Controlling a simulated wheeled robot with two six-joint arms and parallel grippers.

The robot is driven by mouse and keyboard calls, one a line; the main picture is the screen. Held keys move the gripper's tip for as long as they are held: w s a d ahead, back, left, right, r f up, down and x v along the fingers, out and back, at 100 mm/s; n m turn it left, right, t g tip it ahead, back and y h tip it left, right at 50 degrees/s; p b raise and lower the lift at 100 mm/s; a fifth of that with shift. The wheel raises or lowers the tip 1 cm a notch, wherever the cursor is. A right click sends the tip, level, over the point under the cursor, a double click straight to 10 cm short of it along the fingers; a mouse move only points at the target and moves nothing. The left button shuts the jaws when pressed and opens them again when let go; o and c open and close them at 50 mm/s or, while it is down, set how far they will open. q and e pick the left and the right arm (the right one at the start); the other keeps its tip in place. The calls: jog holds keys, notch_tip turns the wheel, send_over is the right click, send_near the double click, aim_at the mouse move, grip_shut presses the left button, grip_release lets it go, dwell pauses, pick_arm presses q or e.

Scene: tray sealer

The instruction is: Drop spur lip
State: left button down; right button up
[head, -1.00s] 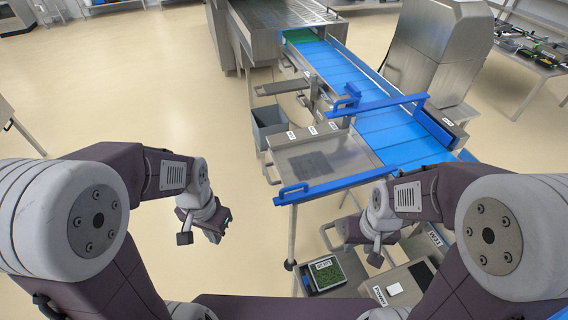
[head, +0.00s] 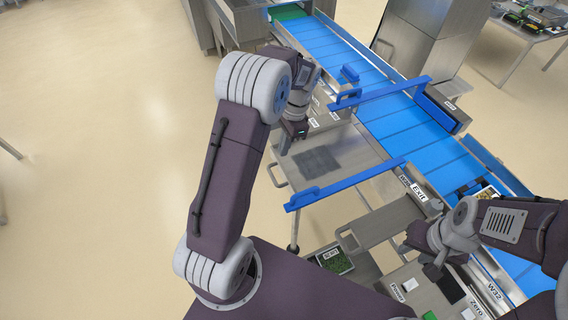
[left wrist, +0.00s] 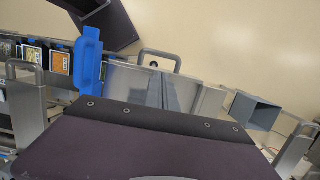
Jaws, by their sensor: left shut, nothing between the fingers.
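A blue lip bar with a raised handle (head: 345,185) lies along the near edge of the steel spur plate (head: 350,150). A blue piece with a handle also shows in the left wrist view (left wrist: 90,62); I cannot tell which bar it is. My left gripper (head: 290,138) is shut and empty above the left part of the spur plate, apart from the near lip bar. My left arm hides part of the plate's far side. My right gripper (head: 432,264) is at the lower right beside the EXIT plate; its fingers are too unclear to read.
A second blue bar (head: 385,92) spans the blue conveyor (head: 400,115). A steel plate labelled EXIT (head: 385,220) stands in front of the spur. A grey bin (left wrist: 255,110) shows in the left wrist view. The floor at left is clear.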

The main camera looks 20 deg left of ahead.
pick_arm(q)
jog(key=p, duration=0.2)
send_over(278, 168)
jog(key=s+d, duration=0.2)
jog(key=s, duration=0.1)
jog(key=x, duration=0.3)
jog(key=w+x, duration=0.1)
jog(key=x, duration=0.2)
jog(key=d+x, duration=0.1)
jog(key=x, duration=0.3)
jog(key=shift+w+f, duration=0.15)
jog(key=shift+w, duration=0.15)
jog(key=shift+s, duration=0.1)
